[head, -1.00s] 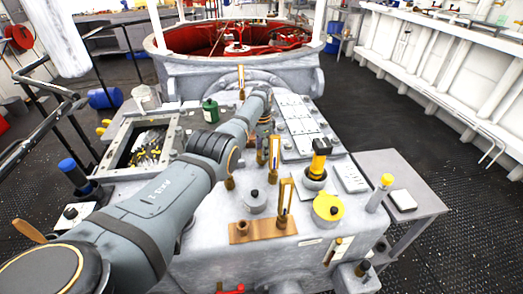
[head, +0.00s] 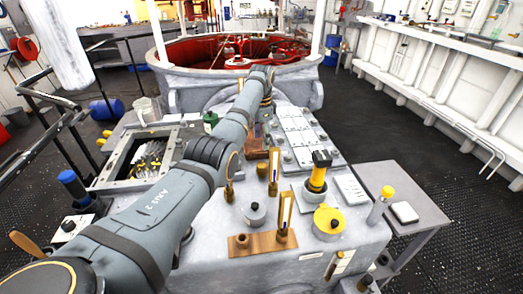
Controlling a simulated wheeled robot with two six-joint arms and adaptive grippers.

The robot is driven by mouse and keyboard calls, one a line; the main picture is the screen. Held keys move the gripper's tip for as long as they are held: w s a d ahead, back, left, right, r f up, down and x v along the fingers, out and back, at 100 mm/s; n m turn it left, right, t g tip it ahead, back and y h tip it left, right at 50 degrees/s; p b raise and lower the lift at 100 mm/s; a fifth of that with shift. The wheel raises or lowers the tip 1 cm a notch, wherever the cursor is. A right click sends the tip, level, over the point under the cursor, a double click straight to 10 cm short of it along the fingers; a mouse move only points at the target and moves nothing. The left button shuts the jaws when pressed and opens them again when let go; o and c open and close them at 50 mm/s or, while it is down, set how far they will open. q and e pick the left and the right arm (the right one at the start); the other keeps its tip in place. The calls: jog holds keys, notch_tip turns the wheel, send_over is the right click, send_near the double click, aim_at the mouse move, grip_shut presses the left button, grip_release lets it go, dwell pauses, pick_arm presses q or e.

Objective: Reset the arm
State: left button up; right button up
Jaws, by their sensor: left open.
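My left arm (head: 165,200) comes in from the lower left and reaches over the grey machine top toward the round red-lined opening. Its wrist bends down at the far end, and my left gripper (head: 266,118) hangs there, small and partly hidden by the arm. It is open, with nothing seen between its fingers. It is near a brown block on the machine top; whether they touch I cannot tell. My right gripper is not in view.
A green can (head: 210,120) is left of the arm. A side table (head: 415,212) stands right.

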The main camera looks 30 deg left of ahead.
pick_arm(q)
jog(key=shift+r, duration=0.45)
